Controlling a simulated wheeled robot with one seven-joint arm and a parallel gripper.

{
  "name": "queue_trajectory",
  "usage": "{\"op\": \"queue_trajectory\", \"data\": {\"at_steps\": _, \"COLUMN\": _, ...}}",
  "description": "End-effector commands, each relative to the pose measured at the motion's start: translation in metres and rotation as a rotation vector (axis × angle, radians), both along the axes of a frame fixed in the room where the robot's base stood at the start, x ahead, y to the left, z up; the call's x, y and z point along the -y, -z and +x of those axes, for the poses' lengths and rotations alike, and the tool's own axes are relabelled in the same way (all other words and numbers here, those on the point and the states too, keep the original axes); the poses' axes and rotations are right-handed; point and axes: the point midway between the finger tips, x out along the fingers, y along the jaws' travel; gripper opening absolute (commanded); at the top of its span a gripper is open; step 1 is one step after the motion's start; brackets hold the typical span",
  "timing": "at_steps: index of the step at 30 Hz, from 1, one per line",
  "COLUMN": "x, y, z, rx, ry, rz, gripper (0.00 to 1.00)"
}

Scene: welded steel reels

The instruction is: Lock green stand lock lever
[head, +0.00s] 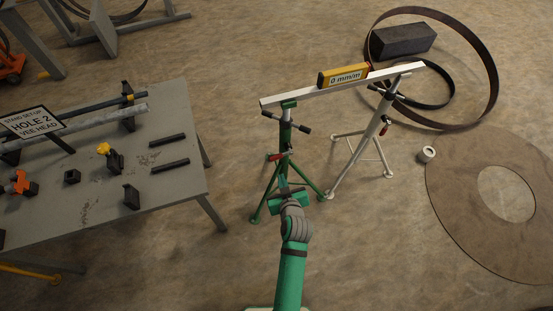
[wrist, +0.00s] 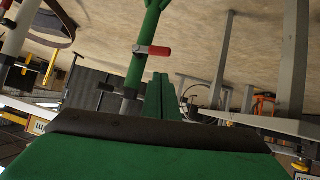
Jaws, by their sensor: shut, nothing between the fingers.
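The green stand (head: 286,138) stands upright on three splayed legs, under the left end of a pale beam. Its lock lever (head: 280,156), with a red grip, sticks out sideways from the post; in the wrist view the red lever (wrist: 153,51) also juts sideways from the green post (wrist: 137,72). My gripper (head: 284,184) is below the lever in the head view, in front of the stand. Its green fingers (wrist: 166,94) are together, empty, and appear apart from the lever. My gripper hides part of the stand's lower portion.
A grey stand (head: 363,143) holds the beam's right end (head: 410,71). A yellow level reading 0 mm/m (head: 343,76) rests on the beam (head: 300,95). A grey table (head: 180,205) with fixtures is left. Rings and a flat disc (head: 455,215) lie right.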

Motion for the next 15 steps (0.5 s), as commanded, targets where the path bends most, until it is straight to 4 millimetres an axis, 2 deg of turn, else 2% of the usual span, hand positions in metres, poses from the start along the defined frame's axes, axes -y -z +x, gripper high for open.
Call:
{"op": "queue_trajectory", "data": {"at_steps": 1, "x": 0.001, "y": -0.004, "z": 0.015, "rx": -0.001, "ry": -0.016, "rz": -0.001, "gripper": 0.0}}
{"op": "queue_trajectory", "data": {"at_steps": 4, "x": 0.0, "y": -0.008, "z": 0.032, "rx": -0.011, "ry": -0.046, "rz": -0.004, "gripper": 0.0}}
{"op": "queue_trajectory", "data": {"at_steps": 10, "x": -0.002, "y": -0.011, "z": 0.048, "rx": -0.019, "ry": -0.075, "rz": -0.006, "gripper": 0.0}}
{"op": "queue_trajectory", "data": {"at_steps": 15, "x": -0.005, "y": -0.002, "z": 0.062, "rx": -0.021, "ry": -0.077, "rz": -0.006, "gripper": 0.0}}
